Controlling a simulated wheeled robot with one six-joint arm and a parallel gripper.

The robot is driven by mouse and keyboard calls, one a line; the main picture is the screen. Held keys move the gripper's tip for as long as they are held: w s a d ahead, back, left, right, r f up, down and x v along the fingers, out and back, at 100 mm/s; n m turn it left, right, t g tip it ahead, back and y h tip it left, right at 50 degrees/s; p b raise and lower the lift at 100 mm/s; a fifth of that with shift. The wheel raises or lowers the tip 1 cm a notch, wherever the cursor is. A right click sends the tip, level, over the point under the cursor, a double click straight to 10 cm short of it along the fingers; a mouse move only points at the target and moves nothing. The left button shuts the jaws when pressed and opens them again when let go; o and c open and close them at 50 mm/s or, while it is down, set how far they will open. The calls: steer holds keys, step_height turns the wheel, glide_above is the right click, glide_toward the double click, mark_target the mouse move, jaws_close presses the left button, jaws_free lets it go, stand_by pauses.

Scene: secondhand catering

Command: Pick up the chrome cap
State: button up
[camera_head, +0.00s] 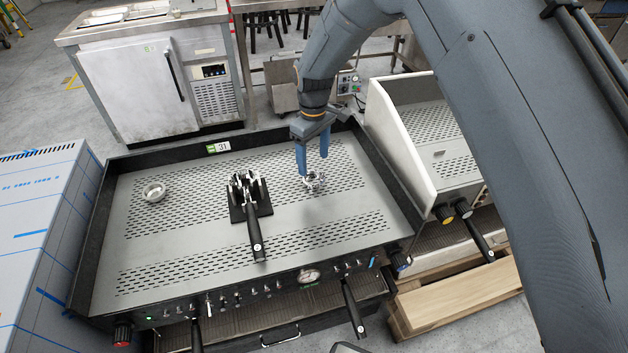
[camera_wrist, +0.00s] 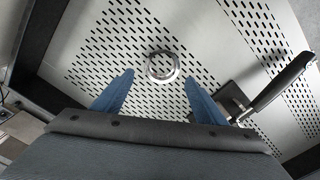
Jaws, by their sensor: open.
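The chrome cap (camera_head: 314,184) is a small shiny round piece on the perforated grey top of the machine, right of its middle. In the wrist view my gripper (camera_wrist: 158,78) is open with nothing between the fingers. Whether the fingertips reach down beside the cap is hard to tell.
A black-handled chrome tool on a dark base (camera_head: 250,205) stands left of the cap; its handle (camera_wrist: 285,82) shows right in the wrist view. A pale round dish (camera_head: 153,191) sits farther left. Dark raised walls (camera_head: 388,170) edge the top. Bare surface surrounds the cap.

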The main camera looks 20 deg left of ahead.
mark_target(314, 180)
steer(key=shift+s+d+f+p, duration=0.15)
steer(key=shift+f+p, duration=0.45)
steer(key=shift+f, duration=0.95)
steer(key=shift+s+d+f+p, duration=0.1)
steer(key=shift+f+p, duration=0.5)
steer(key=shift+f, duration=0.95)
steer(key=shift+c, duration=0.2)
steer(key=c, duration=0.6)
